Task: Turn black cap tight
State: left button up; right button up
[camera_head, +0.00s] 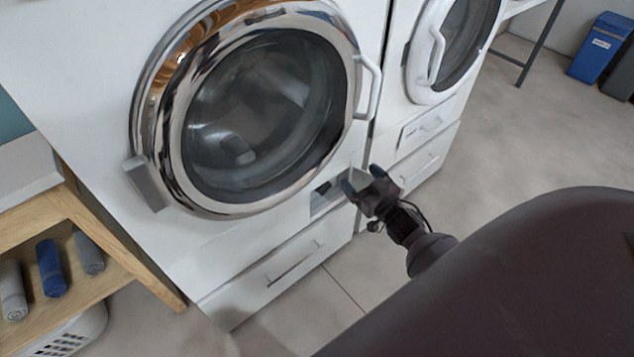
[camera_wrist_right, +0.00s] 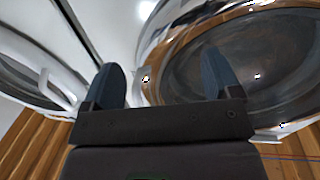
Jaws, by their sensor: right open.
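The front-loading washer (camera_head: 240,240) has a small open recess (camera_head: 322,203) low on its front, below the round door. A small dark shape (camera_head: 323,187) shows in that recess; it may be the black cap, but it is too small to be sure. My right gripper (camera_head: 362,179) is open and empty, just right of the recess, with its blue-tipped fingers pointing toward the washer front. In the right wrist view its fingers (camera_wrist_right: 163,75) are apart with nothing between them, and no cap can be made out. My left gripper is not in view.
The washer's chrome-rimmed door (camera_head: 265,105) is shut above the recess, and a drawer (camera_head: 280,265) lies below. A second white machine (camera_head: 425,140) stands to the right. A wooden shelf (camera_head: 105,225) with rolled towels is at the left.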

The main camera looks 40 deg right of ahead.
aim_at(326, 189)
jog(key=w+d+f+y+b, duration=0.25)
jog(key=f+b, duration=0.35)
jog(key=f, duration=0.6)
jog(key=w+d+f+y+b, duration=0.15)
jog(key=w+f+b, duration=0.25)
jog(key=f+b, duration=0.55)
jog(key=w+f, duration=0.1)
jog(key=w, duration=0.2)
jog(key=w+a, duration=0.1)
jog(key=w, duration=0.2)
jog(key=w+f, duration=0.1)
jog(key=w, duration=0.2)
jog(key=shift+w+a+f, duration=0.2)
jog(key=shift+f, duration=0.15)
pick_arm(q)
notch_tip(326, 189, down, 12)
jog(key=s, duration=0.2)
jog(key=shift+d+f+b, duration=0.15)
jog(key=shift+b, duration=0.25)
pick_arm(e)
jog(key=shift+w+a+r, duration=0.1)
jog(key=shift+w+r, duration=0.05)
jog(key=shift+w, duration=0.65)
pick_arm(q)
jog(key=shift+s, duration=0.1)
pick_arm(e)
jog(key=c, duration=0.9)
jog(key=shift+c, duration=0.2)
